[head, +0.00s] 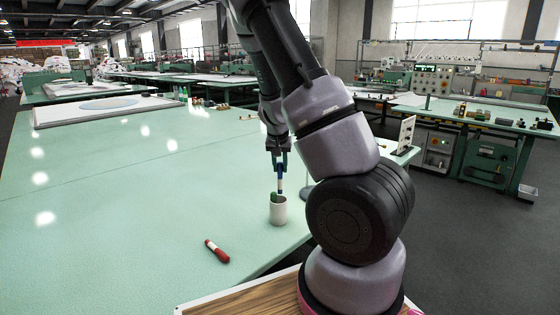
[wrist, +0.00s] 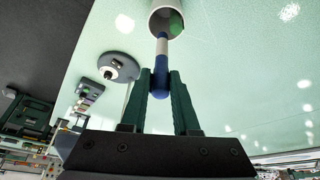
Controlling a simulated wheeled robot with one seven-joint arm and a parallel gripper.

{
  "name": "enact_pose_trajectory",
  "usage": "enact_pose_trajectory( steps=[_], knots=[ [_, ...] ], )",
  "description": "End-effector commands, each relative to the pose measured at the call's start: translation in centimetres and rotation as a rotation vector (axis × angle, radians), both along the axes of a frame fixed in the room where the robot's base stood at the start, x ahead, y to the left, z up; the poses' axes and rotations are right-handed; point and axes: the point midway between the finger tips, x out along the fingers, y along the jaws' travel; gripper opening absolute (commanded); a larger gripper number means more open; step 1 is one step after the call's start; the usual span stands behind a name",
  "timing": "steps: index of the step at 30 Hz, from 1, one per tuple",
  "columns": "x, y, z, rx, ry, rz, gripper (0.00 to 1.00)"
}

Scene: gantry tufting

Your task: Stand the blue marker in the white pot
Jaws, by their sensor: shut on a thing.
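The blue marker (head: 280,184), blue with a white band, is held upright between the fingers of my gripper (head: 280,160). In the wrist view, the marker (wrist: 161,72) sits between the green fingers of my gripper (wrist: 160,88). The white pot (head: 278,212) stands on the green table directly below; in the wrist view the pot (wrist: 152,20) shows at the top. The marker's far end overlaps the pot's mouth, and I cannot tell whether it is inside the rim. A green marker (head: 274,197) is in the pot.
A red marker (head: 217,251) with a white band lies on the pale green table (head: 130,200), left of and nearer than the pot. A round grey stand (wrist: 120,66) is beside the pot. Small items (head: 200,102) sit at the table's far edge. The table's left is mostly clear.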

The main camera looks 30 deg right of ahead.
Motion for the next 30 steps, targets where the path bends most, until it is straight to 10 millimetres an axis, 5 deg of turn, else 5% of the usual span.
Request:
enact_pose_trajectory(
  steps=[18, 30],
  knots=[
    [-0.1, -0.1, -4.9, 0.001, 0.003, -0.001, 0.00],
    [0.0, 0.0, -5.9, 0.001, 0.001, 0.000, 0.00]
  ],
)
